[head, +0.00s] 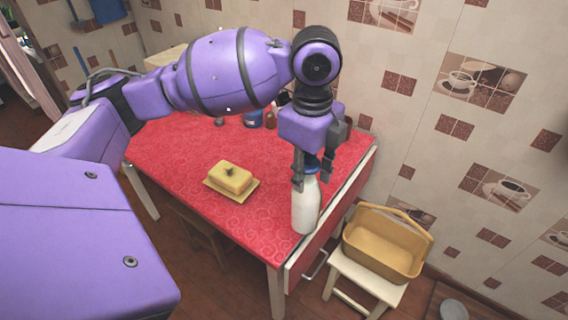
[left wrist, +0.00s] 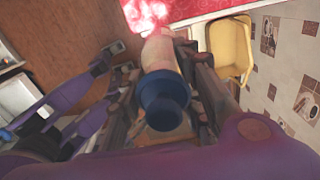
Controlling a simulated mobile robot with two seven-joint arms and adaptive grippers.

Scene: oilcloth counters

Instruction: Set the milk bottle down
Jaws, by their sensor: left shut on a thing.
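The milk bottle (head: 306,207) is white with a blue cap and is upright at the near right corner of the red table (head: 190,160). My left gripper (head: 312,178) is shut on its upper part from above. In the left wrist view the blue cap (left wrist: 164,98) faces the camera between the dark fingers, and the bottle's far end overlaps the red cloth. I cannot tell whether the base touches the cloth.
A yellow butter dish (head: 232,179) sits on the table left of the bottle. Small items, one a blue container (head: 253,119), stand at the back. A yellow basket (head: 383,247) rests on a white stool right of the table. The near left cloth is bare.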

